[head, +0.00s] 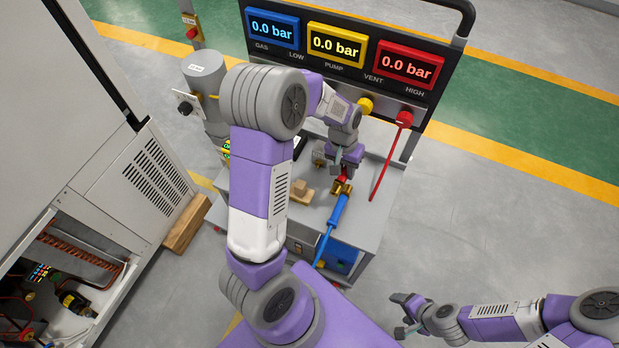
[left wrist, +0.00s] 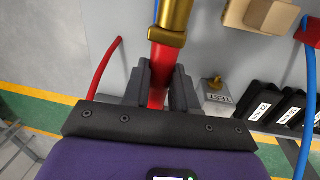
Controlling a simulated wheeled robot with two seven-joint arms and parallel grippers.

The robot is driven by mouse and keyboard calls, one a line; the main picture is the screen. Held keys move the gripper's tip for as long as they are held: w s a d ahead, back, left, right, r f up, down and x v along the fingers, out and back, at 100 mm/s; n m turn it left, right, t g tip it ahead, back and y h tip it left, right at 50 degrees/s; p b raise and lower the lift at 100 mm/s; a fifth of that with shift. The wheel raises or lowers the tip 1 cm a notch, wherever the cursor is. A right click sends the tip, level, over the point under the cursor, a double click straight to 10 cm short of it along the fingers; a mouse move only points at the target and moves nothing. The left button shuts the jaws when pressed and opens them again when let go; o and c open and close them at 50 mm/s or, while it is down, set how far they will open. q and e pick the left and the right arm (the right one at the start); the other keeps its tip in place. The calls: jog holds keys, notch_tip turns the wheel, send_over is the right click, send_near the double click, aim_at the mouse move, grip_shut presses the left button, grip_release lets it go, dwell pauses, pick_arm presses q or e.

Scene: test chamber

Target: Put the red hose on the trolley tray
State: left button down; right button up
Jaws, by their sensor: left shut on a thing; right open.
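The red hose (head: 378,178) hangs from the red valve at the right end of the gauge panel. In the left wrist view a length of it (left wrist: 105,65) curves at the left. My left gripper (head: 345,165) is over the grey trolley tray (head: 373,220). In the left wrist view its fingers (left wrist: 157,95) are shut on a red hose part just below a brass fitting (left wrist: 171,22). The fitting (head: 342,188) lines up with a blue piece (head: 336,214); whether they touch is unclear. My right gripper (head: 405,317) is open and empty, off the trolley.
A wooden block (head: 302,191) sits on the tray left of the fitting. A small padlock-like item (left wrist: 216,97) and black labelled pieces (left wrist: 269,106) are nearby. The gauge panel (head: 336,44) rises behind. An open cabinet (head: 95,215) stands left; floor at right is clear.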

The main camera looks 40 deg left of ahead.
pick_arm(q)
jog(key=shift+n+t+h, duration=0.3)
jog(key=shift+n, duration=0.1)
jog(key=a+f+b, duration=0.1)
jog(key=f, duration=0.2)
jog(key=f+b, duration=0.1)
jog(key=f, duration=0.2)
jog(key=a+f+b, duration=0.1)
jog(key=f+b, duration=0.1)
jog(key=f, duration=0.1)
jog(key=shift+w+a+f, duration=0.1)
jog(key=shift+a+f, duration=0.25)
jog(key=shift+f, duration=0.05)
jog(key=shift+r, duration=0.1)
